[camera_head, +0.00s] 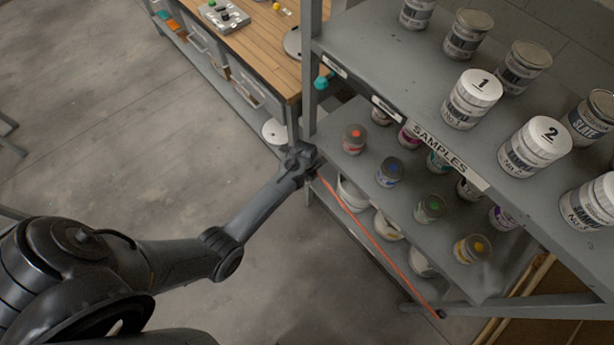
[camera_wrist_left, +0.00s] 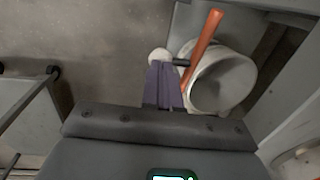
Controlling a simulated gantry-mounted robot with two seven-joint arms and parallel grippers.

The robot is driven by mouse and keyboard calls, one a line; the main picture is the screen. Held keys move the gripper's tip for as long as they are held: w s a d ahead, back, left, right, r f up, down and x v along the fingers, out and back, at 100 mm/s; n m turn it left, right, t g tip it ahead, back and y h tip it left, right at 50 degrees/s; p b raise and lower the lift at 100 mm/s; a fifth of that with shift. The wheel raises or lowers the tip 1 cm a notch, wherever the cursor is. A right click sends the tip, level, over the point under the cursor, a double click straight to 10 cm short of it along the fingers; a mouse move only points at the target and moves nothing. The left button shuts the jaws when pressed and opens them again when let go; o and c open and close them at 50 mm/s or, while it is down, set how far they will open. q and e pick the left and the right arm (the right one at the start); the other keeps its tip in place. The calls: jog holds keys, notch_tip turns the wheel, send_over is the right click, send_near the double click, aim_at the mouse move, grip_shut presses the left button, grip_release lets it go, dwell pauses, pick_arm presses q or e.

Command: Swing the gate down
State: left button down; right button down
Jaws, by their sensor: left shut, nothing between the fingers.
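The gate is an orange-red bar (camera_head: 380,249) that runs aslant along the front of the rack's lower level, from beside the left post to a dark end at the lower right. In the left wrist view the bar (camera_wrist_left: 203,45) stands just right of my fingers, with a pale round knob (camera_wrist_left: 159,56) on a short dark rod beside it. My left gripper (camera_wrist_left: 162,72) is shut and empty, its tips close to the knob; I cannot tell whether they touch. In the head view my left gripper (camera_head: 310,164) is at the left post, partly hidden by its wrist. My right gripper is out of view.
White buckets (camera_wrist_left: 222,80) stand behind the bar. The grey rack (camera_head: 375,65) holds several colorant cans on its middle shelf and numbered sample cans on top. A wooden workbench (camera_head: 262,52) is at the back.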

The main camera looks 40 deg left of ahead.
pick_arm(q)
jog(key=shift+f, duration=0.15)
notch_tip(320, 180, down, 8)
jog(key=a+b, duration=0.2)
jog(key=b, duration=0.3)
jog(key=shift+f+b, duration=0.15)
jog(key=shift+b, duration=0.2)
jog(key=shift+w, duration=0.1)
